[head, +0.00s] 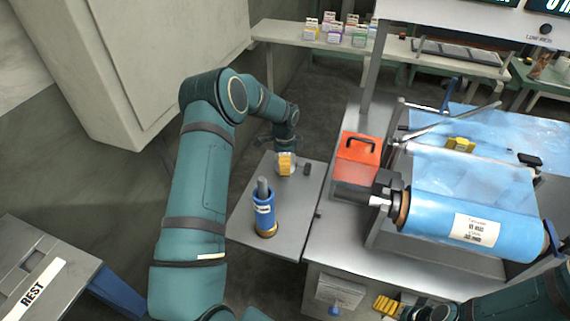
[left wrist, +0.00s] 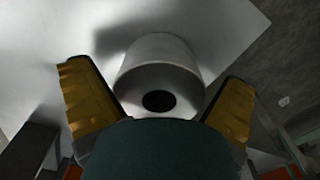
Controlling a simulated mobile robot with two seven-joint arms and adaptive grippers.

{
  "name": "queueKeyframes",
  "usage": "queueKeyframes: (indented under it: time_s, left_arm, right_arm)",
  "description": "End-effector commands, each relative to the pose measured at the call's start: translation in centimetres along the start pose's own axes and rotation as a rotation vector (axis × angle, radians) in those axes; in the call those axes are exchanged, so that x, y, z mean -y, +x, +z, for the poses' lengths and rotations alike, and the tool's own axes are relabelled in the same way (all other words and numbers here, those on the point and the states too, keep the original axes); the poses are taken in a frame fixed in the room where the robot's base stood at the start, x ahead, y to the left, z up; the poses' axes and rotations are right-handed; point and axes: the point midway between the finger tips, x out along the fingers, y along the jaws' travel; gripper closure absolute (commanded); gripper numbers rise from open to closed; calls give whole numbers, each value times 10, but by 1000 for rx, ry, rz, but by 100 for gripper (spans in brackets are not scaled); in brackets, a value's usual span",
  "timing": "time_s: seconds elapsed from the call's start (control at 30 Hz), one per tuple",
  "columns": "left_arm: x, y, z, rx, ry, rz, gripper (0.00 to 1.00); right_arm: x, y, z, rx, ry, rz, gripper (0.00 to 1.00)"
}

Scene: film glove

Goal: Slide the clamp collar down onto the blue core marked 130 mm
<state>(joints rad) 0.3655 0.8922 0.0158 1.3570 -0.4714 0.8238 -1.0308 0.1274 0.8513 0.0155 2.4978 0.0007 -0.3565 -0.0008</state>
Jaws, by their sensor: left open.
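The clamp collar, a grey metal cylinder with a dark bore, shows in the left wrist view (left wrist: 160,68) between my left gripper's two yellow finger pads (left wrist: 158,100). Gaps show on both sides, so the fingers do not grip it. In the head view, my open left gripper (head: 287,163) is over the far part of the small side table, largely covering the collar. A blue core (head: 264,214) stands upright nearer on that table, with a grey post out of its top and a brass-coloured foot. Its white label is too small to read. My right gripper (head: 386,304) shows only partly at the bottom edge.
The grey side table (head: 290,232) is bare around the core. To its right are an orange case (head: 358,152) and a large blue film roll (head: 470,222) on a machine. A small dark block (head: 307,169) is beside my left gripper. A bench labelled REST (head: 40,285) is at lower left.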

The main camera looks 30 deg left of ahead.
Motion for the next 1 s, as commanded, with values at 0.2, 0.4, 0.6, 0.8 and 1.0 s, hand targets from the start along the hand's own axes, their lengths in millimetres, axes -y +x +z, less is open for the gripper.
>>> queueKeyframes:
  time_s: [0.2,0.4,0.6,0.8,1.0]
  left_arm:
    - [0,-1,0,0,0,-1,11]
    - [0,0,0,0,0,-1,65]
    - [1,-1,0,-2,0,-2,68]
    - [0,-2,-1,-2,0,-2,68]
    - [1,-22,-1,-2,0,-5,70]
  right_arm:
    - [0,0,0,0,0,0,12]
    - [0,0,0,0,0,0,12]
    - [0,0,0,0,0,0,12]
    - [0,-1,0,0,0,0,12]
    - [2,-5,0,2,0,0,12]
